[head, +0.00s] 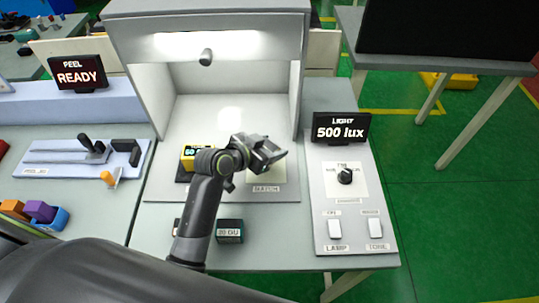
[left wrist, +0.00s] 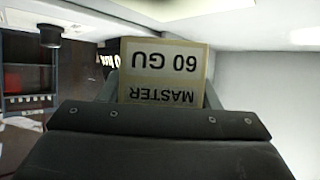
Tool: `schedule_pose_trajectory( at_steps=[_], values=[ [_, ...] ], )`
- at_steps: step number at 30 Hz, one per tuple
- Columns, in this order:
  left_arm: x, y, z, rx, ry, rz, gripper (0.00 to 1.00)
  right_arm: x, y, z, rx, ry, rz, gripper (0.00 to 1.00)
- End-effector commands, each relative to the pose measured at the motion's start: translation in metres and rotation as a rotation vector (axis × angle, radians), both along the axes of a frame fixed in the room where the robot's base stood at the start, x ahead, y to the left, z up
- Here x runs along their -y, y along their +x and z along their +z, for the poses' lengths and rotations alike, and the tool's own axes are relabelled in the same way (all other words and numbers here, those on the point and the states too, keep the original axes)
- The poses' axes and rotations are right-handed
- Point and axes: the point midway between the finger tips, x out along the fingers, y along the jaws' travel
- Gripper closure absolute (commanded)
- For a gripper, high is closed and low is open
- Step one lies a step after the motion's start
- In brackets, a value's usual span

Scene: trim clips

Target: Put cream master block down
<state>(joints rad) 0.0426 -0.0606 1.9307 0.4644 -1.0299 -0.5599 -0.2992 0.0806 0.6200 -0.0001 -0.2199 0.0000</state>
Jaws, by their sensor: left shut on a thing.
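The cream master block (left wrist: 165,70) fills the middle of the left wrist view, its "MASTER 60 GU" label appearing upside down. My left gripper (head: 268,152) is shut on it, with a finger at each side of the block. In the head view the gripper is inside the light booth (head: 222,187), above a pale square labelled "MATCH" (head: 265,188). The gripper hides the block there, and I cannot tell whether it touches the surface. My right gripper is not in view.
A yellow device (head: 188,158) with a display sits left of my gripper in the booth. A dark block marked "GU" (head: 230,231) lies in front. The lamp panel (head: 345,205) stands at right.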

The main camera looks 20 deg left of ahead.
Motion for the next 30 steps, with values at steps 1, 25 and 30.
schedule_pose_trajectory(
  at_steps=[1, 25, 30],
  values=[
    [0.000, 0.000, -0.004, 0.001, 0.000, 0.000, 0.69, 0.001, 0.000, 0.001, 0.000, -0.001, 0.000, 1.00],
    [0.000, 0.000, -0.044, 0.002, 0.001, 0.000, 0.32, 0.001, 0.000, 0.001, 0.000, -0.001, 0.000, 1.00],
    [0.000, 0.000, -0.044, 0.002, 0.001, 0.000, 0.22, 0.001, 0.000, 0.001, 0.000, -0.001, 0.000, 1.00]
  ],
)
